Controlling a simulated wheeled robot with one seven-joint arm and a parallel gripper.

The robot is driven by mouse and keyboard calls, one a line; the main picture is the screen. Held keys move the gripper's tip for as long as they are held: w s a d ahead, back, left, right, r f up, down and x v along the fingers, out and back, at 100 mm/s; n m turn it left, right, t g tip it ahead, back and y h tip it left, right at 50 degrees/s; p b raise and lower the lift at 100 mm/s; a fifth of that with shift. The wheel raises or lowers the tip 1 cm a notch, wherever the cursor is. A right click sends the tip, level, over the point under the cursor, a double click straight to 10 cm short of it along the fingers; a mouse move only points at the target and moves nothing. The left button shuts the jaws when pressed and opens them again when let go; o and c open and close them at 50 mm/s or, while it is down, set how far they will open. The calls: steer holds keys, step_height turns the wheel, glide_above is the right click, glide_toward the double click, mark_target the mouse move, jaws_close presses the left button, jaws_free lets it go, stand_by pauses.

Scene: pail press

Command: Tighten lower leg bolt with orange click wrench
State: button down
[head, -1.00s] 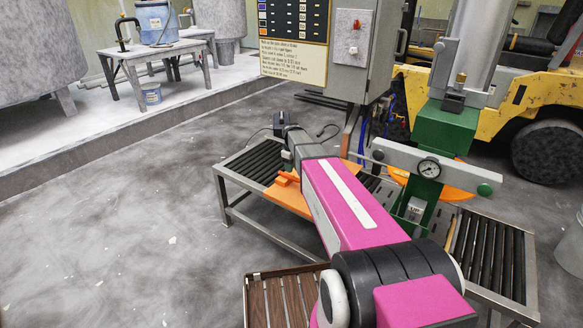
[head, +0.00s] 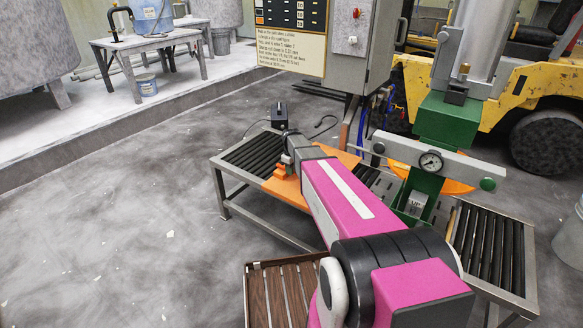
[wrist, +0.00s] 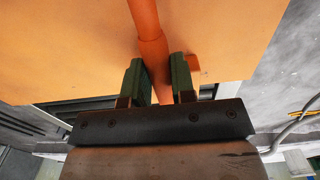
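The orange click wrench (wrist: 152,55) shows in the wrist view as a round orange handle with a collar, running from the top edge down between my fingers. My gripper (wrist: 160,75) has its two green-padded fingers close along both sides of the handle and looks shut on it. The wrench's head is out of the wrist view. In the head view, my arm hides most of the gripper over the orange board (head: 288,193). An orange block (head: 283,168) stands on that board. I cannot make out the lower leg bolt; the green press (head: 446,125) stands at the right.
A roller conveyor (head: 257,152) runs under the board and past the press, with more rollers (head: 487,240) at right. A slatted brown crate (head: 268,300) is in front. A grey control cabinet (head: 355,35) and a yellow vehicle (head: 505,100) stand behind. The floor at left is clear.

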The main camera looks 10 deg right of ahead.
steer(key=shift+r, duration=2.55)
